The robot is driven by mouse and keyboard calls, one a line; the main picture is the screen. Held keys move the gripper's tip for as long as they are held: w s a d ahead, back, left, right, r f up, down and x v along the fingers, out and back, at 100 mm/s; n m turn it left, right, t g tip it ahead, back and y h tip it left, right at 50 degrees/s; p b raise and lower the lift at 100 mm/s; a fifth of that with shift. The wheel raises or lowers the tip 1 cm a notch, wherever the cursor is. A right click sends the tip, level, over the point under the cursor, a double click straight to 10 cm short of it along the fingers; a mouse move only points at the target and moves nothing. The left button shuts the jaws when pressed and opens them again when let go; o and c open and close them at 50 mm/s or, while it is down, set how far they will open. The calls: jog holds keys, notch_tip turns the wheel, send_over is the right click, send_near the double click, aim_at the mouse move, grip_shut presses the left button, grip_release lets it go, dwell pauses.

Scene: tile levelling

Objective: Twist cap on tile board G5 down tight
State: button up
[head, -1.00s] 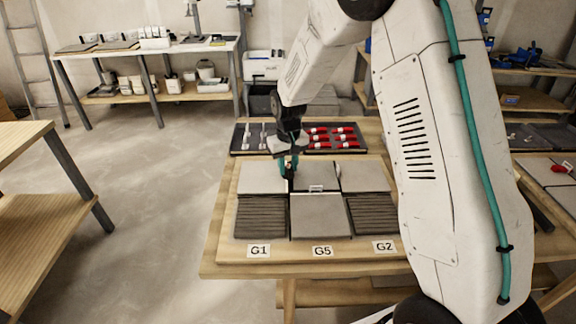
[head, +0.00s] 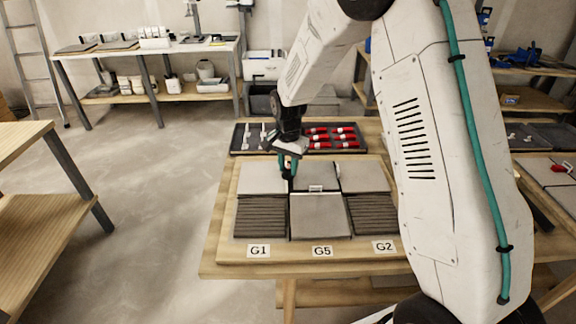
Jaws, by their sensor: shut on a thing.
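The tile board (head: 228,225) lies on the wooden table with grey tiles and dark ribbed patches. The G5 label (head: 322,251) is at the middle of its front edge, above it a grey tile (head: 319,215). My gripper (head: 288,172) points down at the seam between the back left and back middle tiles. It is shut on a cap, which is mostly hidden by the fingers. A small white clip (head: 316,188) stands at the joint between the back middle tile and the front middle tile.
Labels G1 (head: 258,250) and G2 (head: 384,246) flank G5. Another workbench (head: 20,135) stands at far left, with open floor between.

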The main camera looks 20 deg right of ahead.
jog(key=m, duration=0.5)
jog(key=shift+m, duration=0.3)
jog(key=m, duration=0.5)
jog(key=shift+a+m, duration=0.1)
jog(key=shift+m, duration=0.3)
jog(key=o, duration=1)
jog(key=shift+r, duration=0.1)
notch_tip(320, 180, up, 8)
jog(key=shift+f, duration=0.15)
